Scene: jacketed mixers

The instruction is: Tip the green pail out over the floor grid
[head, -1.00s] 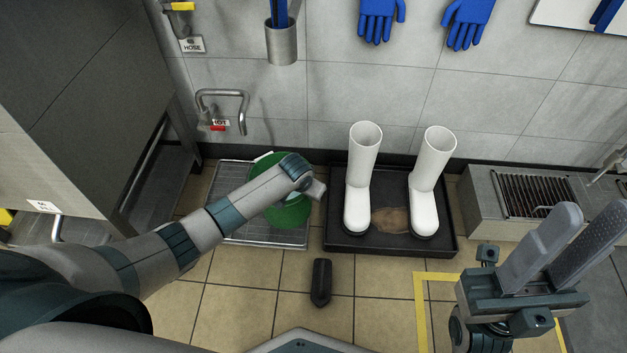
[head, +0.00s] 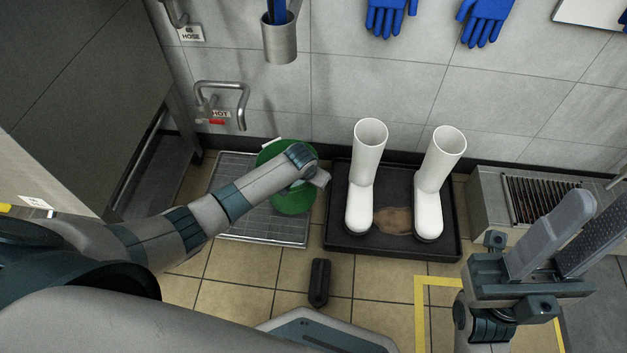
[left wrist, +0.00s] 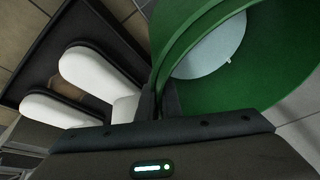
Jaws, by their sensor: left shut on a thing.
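The green pail (head: 293,203) is in the head view, over the right part of the metal floor grid (head: 262,232), partly hidden by my left arm. My left gripper (left wrist: 160,103) is shut on the pail's rim in the left wrist view, where the pail's green wall (left wrist: 275,65) fills the upper right. A pale grey-blue round surface (left wrist: 210,50) shows inside it; I cannot tell if it is liquid or the bottom. My right gripper (head: 588,210) is open and empty at the lower right.
White boots (head: 365,185) stand on a black tray (head: 345,240) just right of the grid. A dark block (head: 319,283) lies on the tiles in front. A hot-water pipe (head: 240,100) juts from the wall behind. A grated drain box (head: 500,205) is at right.

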